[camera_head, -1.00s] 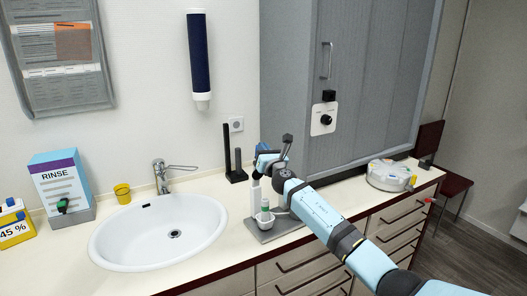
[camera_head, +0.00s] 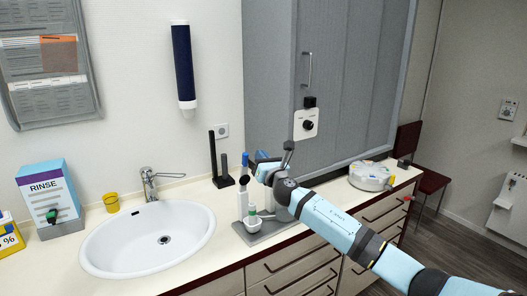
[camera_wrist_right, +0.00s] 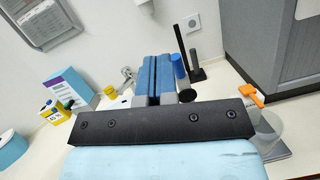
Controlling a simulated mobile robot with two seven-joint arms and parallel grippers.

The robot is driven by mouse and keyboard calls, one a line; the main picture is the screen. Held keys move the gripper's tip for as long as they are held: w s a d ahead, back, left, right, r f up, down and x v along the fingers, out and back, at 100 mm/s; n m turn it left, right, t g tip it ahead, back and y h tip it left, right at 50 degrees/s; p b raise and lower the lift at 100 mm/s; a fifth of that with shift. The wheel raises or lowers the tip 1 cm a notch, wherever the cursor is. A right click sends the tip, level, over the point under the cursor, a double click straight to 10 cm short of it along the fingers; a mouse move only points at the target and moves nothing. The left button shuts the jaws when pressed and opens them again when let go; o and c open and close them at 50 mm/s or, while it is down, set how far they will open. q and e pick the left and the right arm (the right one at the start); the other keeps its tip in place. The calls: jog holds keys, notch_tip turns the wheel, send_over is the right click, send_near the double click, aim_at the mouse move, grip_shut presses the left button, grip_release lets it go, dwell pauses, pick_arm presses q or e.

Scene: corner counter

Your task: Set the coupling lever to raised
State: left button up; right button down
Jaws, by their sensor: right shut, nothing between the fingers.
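An orange lever (camera_wrist_right: 252,95) shows in the right wrist view, just right of my gripper, above a grey rounded body (camera_wrist_right: 266,132). I take it for the coupling lever; its exact setting is hard to tell. In the head view my right arm seems to hide it. The grey base plate (camera_head: 263,235) carries a white upright part with a blue top (camera_head: 245,160), a black round end (camera_head: 244,180) and a small green-topped part (camera_head: 252,211). My right gripper (camera_head: 262,157) is shut and empty, right of the blue top; its fingers (camera_wrist_right: 154,72) point toward the wall. My left gripper is out of view.
A sink (camera_head: 150,240) with a tap (camera_head: 150,182) lies to the left. A black two-post stand (camera_head: 220,162) is behind the plate. A grey cabinet (camera_head: 270,90) rises behind my right arm. A round white device (camera_head: 370,177) sits to the right.

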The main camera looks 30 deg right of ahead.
jog(key=shift+s+a+r, duration=0.2)
jog(key=shift+s+r, duration=0.55)
jog(key=shift+s, duration=0.3)
jog(key=shift+w, duration=0.1)
jog(key=s+a+f+m+g+y, duration=0.1)
jog(key=s+a+f+m+g, duration=0.1)
jog(key=s+a+f+m, duration=0.5)
jog(key=s+f+m+g, duration=0.1)
jog(key=s+f, duration=0.3)
jog(key=f, duration=0.6)
jog(key=s+a+f+m+g+y, duration=0.1)
jog(key=s+a+f+m+g, duration=0.1)
jog(key=s+a+f+m, duration=0.5)
jog(key=s+f+m+g, duration=0.1)
jog(key=s+f+m, duration=0.4)
jog(key=s, duration=0.4)
jog(key=s+a+f+m+g, duration=0.1)
jog(key=s+f+m, duration=0.4)
jog(key=s, duration=0.5)
jog(key=s+a+f+m+g+y, duration=0.1)
jog(key=s+f+m+g, duration=0.1)
jog(key=s+f+m, duration=0.4)
jog(key=s, duration=0.3)
jog(key=shift+s+a+g, duration=0.25)
jog(key=shift+s+g, duration=0.05)
jog(key=shift+g, duration=0.1)
